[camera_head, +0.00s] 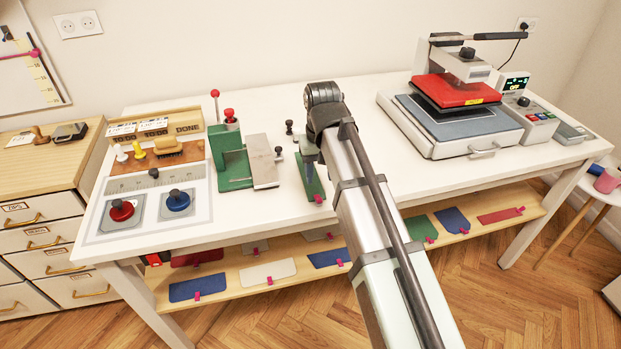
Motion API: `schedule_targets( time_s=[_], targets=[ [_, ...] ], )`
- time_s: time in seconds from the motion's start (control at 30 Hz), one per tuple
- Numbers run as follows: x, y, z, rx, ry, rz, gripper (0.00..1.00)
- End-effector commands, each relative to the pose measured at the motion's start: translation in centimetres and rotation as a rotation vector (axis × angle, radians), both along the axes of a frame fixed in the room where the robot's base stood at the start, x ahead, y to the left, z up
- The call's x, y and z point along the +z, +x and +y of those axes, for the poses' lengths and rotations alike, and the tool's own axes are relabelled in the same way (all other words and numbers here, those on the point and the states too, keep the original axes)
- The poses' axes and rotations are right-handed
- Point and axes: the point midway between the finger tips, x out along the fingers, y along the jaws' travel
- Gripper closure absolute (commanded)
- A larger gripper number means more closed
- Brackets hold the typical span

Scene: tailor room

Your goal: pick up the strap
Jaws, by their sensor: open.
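A narrow green strip with a pink tag, which looks like the strap (312,186), lies on the white table near its front middle. My gripper (310,158) points down over the far part of this strip, and my arm hides some of the area to its right. The fingers are small and partly hidden, but the jaws are open. I cannot tell whether the fingertips touch the strip or how high above it they are.
A green press with a metal plate (262,161) stands left of the strip. Small dark knobbed pieces (289,128) are close by. A heat press (462,100) stands at the right. Coloured pieces with pink tags, including a red strip (500,215), lie on the shelf (400,247) below.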

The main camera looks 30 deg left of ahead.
Motion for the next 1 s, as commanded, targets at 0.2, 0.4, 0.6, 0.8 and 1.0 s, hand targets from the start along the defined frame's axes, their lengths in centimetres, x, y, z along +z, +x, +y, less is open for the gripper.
schedule_targets(
  time_s=[0.2,0.4,0.6,0.8,1.0],
  targets=[
    [-1.6,0.0,0.0,0.0,0.0,0.0,0.53],
    [-2.3,-0.1,0.0,0.0,0.0,0.0,0.53],
    [-4.3,-0.5,-0.1,0.001,-0.001,0.001,0.53],
    [-6.6,-0.6,0.0,0.0,-0.001,0.001,0.53],
    [-7.0,-0.6,0.0,0.0,0.0,0.0,0.53]
  ],
)
